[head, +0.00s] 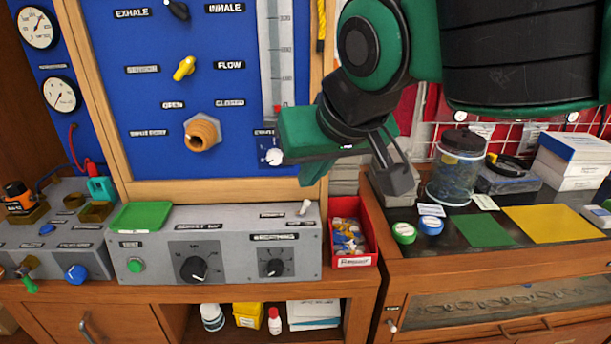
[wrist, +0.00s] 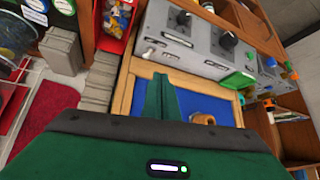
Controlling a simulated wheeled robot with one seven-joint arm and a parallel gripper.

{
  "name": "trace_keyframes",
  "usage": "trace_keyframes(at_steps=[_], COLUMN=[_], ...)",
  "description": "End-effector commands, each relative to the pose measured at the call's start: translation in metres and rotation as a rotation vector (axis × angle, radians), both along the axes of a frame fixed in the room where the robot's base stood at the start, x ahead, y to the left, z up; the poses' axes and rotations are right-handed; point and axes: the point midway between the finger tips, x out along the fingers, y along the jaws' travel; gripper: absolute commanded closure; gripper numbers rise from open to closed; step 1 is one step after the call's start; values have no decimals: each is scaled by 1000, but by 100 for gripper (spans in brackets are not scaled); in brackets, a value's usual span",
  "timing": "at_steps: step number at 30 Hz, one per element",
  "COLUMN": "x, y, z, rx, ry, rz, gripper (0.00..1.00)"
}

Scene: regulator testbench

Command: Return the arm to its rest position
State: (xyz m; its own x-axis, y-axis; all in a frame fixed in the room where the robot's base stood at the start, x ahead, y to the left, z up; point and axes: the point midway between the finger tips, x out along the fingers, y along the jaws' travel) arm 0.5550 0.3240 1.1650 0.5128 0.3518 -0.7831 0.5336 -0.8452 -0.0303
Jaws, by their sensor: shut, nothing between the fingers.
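My green arm hangs in from the upper right in the head view. My gripper (head: 314,172) is in front of the right side of the blue panel (head: 225,100), near the foot of the clear vertical gauge (head: 277,60). Its green fingers are together, with nothing held. In the wrist view my gripper (wrist: 161,97) shows as a closed green wedge over the wooden-framed blue panel (wrist: 205,103). I cannot tell its distance from the panel.
A grey control box (head: 170,245) with knobs stands below the panel. A red bin (head: 354,262) of small parts is beside it. The right bench holds a clear jar (head: 455,178), green and blue round lids, coloured sheets and white boxes (head: 575,155).

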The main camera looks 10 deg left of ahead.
Motion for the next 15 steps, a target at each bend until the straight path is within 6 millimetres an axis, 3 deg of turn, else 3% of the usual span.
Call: trace_keyframes(at_steps=[10, 13, 15], x=[3, 17, 32], y=[-5, -29, -59], z=[-2, -10, -18], rx=[-5, -25, -46], ry=[3, 17, 34], rz=[-11, -57, -112], gripper=[100, 100, 100])
